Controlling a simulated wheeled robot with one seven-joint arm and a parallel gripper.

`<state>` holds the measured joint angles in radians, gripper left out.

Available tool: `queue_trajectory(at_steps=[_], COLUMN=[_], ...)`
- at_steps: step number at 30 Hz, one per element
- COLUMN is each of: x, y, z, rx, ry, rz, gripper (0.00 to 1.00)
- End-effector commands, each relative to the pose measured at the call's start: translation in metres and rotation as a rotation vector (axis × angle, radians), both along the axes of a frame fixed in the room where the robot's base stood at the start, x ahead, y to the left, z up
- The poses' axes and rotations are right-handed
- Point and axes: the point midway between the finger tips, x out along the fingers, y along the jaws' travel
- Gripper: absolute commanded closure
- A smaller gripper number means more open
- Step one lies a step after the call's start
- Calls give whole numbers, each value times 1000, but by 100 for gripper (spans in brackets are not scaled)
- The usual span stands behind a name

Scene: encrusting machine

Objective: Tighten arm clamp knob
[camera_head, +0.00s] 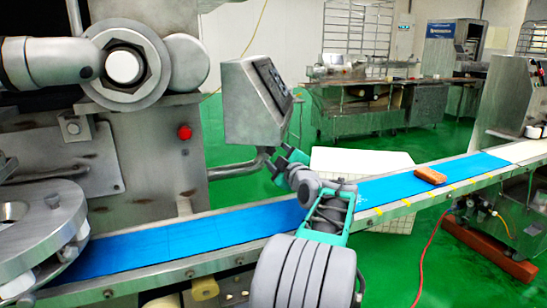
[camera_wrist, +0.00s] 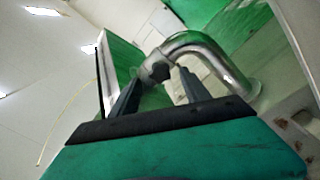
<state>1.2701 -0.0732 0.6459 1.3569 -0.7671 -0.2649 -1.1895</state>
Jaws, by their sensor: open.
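The arm clamp knob (camera_wrist: 159,73) is a small dark knob on the bent metal support arm (camera_wrist: 205,50) in the wrist view. The same support arm (camera_head: 235,169) shows in the head view, running from the machine body to below the control panel (camera_head: 255,100). My gripper (camera_wrist: 158,84) is open, with its two dark fingers on either side of the knob in the picture. I cannot tell whether they touch it. In the head view my gripper (camera_head: 278,162) is just under the panel, at the support arm's end, and the knob cannot be made out there.
A blue conveyor belt (camera_head: 140,246) runs below my arm, with a brown block (camera_head: 430,176) on it farther right. A red button (camera_head: 184,132) is on the machine body at left. A white crate (camera_head: 385,162) stands behind the belt. Green floor lies open beyond.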

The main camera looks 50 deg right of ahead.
Motion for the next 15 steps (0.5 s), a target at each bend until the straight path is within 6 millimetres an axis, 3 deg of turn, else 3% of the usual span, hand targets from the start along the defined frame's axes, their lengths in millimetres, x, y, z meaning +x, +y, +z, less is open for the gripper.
queue_trajectory(at_steps=[6, 13, 15], x=[21, 22, 22], y=[-12, -13, -13], z=[0, 0, 0], rx=[0, 1, 2], ry=[0, 0, 1], rz=[0, -1, 0], gripper=[45, 45, 51])
